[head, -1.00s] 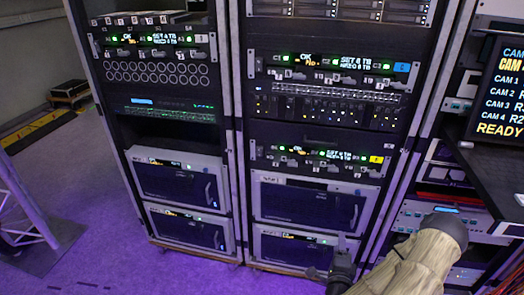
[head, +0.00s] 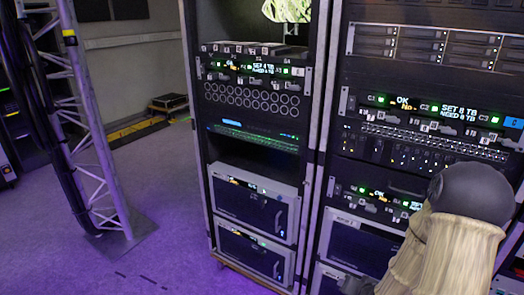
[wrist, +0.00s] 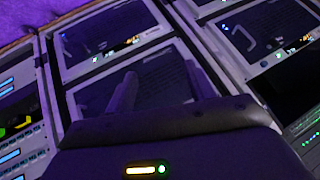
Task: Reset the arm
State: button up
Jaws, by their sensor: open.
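My gripper shows in the wrist view (wrist: 158,82) with its two dark fingers apart and nothing between them. It is in front of rack-mounted units with dark front panels and handles. In the head view my arm, in a tan sleeve with a dark rounded joint, fills the lower right and covers part of the right rack. Only a dark piece at the arm's end shows at the bottom edge there, and the fingers cannot be made out.
The left equipment rack (head: 311,155) and the right equipment rack (head: 328,195) stand close ahead. Both carry lit panels. A metal truss (head: 90,150) with a dark cable stands at the left on a base plate. Purple floor (head: 170,215) is clear between truss and racks.

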jog(key=s+a+r+n+g, duration=0.6)
jog(key=s+a+r, duration=0.5)
jog(key=s+r, duration=0.15)
notch_tip(320, 180, up, 25)
jog(key=w+p, duration=0.1)
jog(key=p, duration=2.4)
jog(key=shift+d+f, duration=0.15)
jog(key=shift+d, duration=0.1)
jog(key=c, duration=0.3)
jog(key=shift+c, duration=0.5)
